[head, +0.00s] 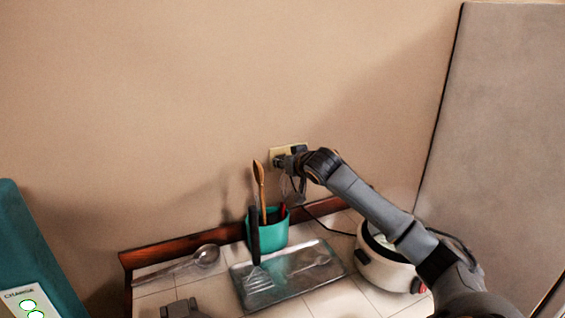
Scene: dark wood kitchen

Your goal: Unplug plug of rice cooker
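The white rice cooker (385,262) stands on the tiled counter at the right, partly hidden behind my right arm. A dark cord runs from beside it toward the wall. A pale outlet plate (274,152) is on the wall. My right gripper (284,162) is right at this outlet, its fingers small and dark against it. The plug cannot be made out apart from the gripper, so I cannot tell whether the fingers are closed on it. A grey shape (181,309) at the bottom edge may be part of my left gripper; its fingers cannot be made out.
A teal holder (273,236) with utensils stands below the outlet. A metal tray (318,272) and a ladle (205,256) lie on the counter. A large grey panel (505,130) rises at the right. A teal object (28,245) is at the left.

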